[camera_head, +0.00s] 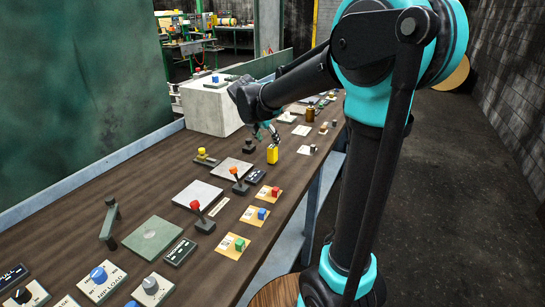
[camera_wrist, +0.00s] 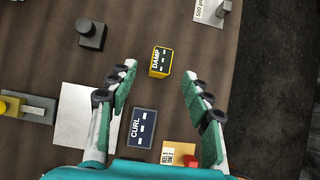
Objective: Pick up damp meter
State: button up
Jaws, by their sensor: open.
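The damp meter (camera_wrist: 160,62) is a small yellow block with a dark face marked "DAMP". In the wrist view it stands on the brown table just beyond my fingertips, roughly centred between them. In the head view the yellow damp meter (camera_head: 272,154) stands upright near the table's right edge. My gripper (camera_wrist: 160,78) is open and empty, with green-padded fingers on either side. In the head view my gripper (camera_head: 265,132) is just above and behind the meter, partly hidden by my arm.
A dark knob block (camera_wrist: 91,34) stands at upper left. A card with a red button (camera_wrist: 180,154) is at lower right. Several levers and plates cover the table (camera_head: 143,178). A grey box (camera_head: 210,105) stands behind.

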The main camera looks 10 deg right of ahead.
aim_at(275, 153)
jog(key=x, duration=1.1)
jog(key=shift+s+d+f, duration=0.1)
jog(key=shift+d+f, duration=0.05)
grip_shut()
